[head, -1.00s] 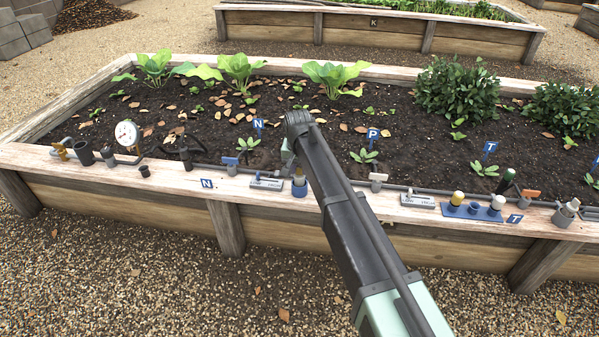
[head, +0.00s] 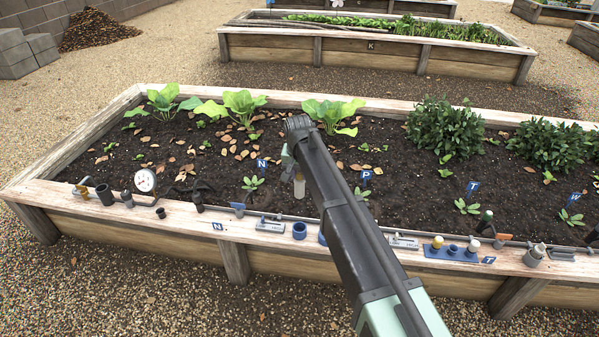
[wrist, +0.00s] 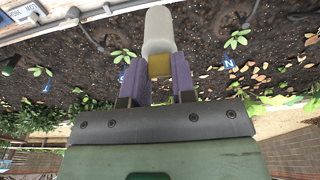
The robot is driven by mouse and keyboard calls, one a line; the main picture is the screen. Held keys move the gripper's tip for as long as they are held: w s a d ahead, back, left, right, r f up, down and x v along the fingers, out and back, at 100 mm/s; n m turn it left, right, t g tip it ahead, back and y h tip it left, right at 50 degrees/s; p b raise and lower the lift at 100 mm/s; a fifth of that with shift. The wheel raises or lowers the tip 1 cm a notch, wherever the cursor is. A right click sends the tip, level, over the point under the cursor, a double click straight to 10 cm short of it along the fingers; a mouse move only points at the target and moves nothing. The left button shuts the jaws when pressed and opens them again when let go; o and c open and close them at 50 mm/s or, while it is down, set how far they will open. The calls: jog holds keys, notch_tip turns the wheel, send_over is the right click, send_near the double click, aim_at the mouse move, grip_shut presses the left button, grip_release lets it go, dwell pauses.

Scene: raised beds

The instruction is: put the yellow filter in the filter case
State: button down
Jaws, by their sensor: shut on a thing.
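The yellow filter (head: 299,188) is a pale cylinder with a yellow end. In the wrist view its yellow end (wrist: 159,66) is between the two purple fingers of my gripper (wrist: 160,84), which is shut on it. Its pale body (wrist: 158,30) points away from the fingers. In the head view it hangs upright above the bed, clear of the rail, with my arm hiding most of the gripper. An open blue cup (head: 299,230) stands on the front rail below it. I cannot tell for sure whether this cup is the filter case.
A blue holder (head: 452,253) with a yellow-capped piece (head: 437,242) and sockets sits on the rail to the right. A gauge (head: 145,181), pipes and cups line the left rail. Leafy plants (head: 333,113) and small signs stand in the soil. My arm hides part of the rail.

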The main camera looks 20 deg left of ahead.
jog(key=shift+r+p, duration=1.7)
jog(key=shift+r, duration=0.05)
jog(key=shift+f, duration=0.1)
